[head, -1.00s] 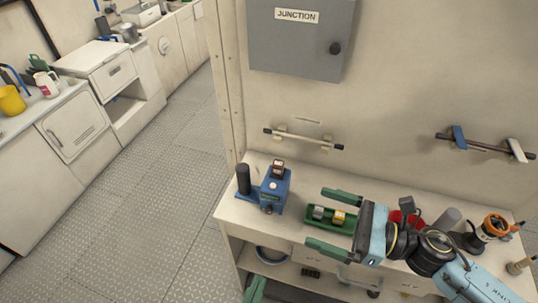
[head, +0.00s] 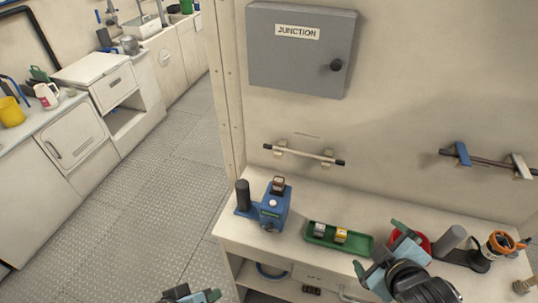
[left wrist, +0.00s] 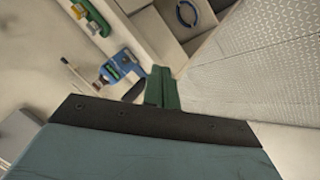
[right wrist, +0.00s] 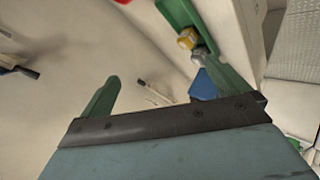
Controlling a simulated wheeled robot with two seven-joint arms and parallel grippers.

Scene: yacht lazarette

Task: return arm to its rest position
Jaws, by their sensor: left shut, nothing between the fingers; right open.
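My right gripper (head: 380,250) is open and empty, at the front right of the bench, just right of the green tray (head: 366,246). Its spread fingers also show in the right wrist view (right wrist: 168,88), with nothing between them. My left gripper (head: 192,294) shows only in part at the bottom edge of the head view, in front of the bench over the floor. In the left wrist view its two green fingers (left wrist: 162,88) are shut together, with nothing held.
A blue device (head: 268,212) with a brown-topped block stands on the bench (head: 235,226). The tray holds a grey block (head: 320,230) and a yellow block (head: 341,235). A red bowl (head: 420,240) and grey cylinder (head: 448,240) stand near my right gripper. Open floor lies left.

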